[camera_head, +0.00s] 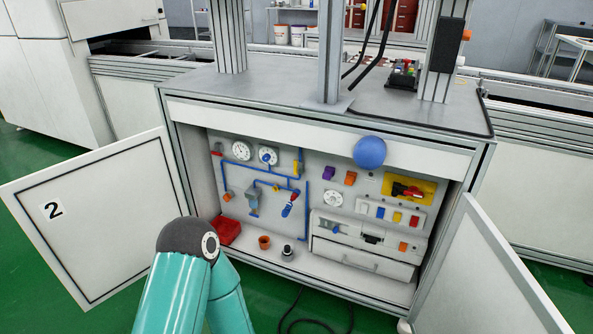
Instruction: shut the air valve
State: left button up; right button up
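The open cabinet (318,130) holds a panel with blue air pipes (306,215) on its left half. A lever with a red and blue handle (290,204) sits on these pipes, tilted from upper right to lower left. It looks like the air valve, but its exact position is too small to tell. A teal arm of mine rises at the bottom left, in front of the cabinet. Neither gripper shows.
The left door (95,215) and right door (490,275) stand open. A red and black rotary switch (407,191) is on a yellow plate at the right. A blue ball-like thing (369,152) shows at the upper front edge. A red box (227,232) lies on the cabinet floor.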

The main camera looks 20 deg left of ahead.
aim_at(295, 169)
jog(key=u, duration=0.9)
jog(key=i, duration=0.15)
jog(key=z, duration=2.9)
jog(key=k, duration=0.8)
jog(key=u, duration=3.1)
jog(key=k, duration=0.1)
jog(key=z, duration=1.55)
jog(key=i, duration=0.95)
jog(key=u, duration=0.05)
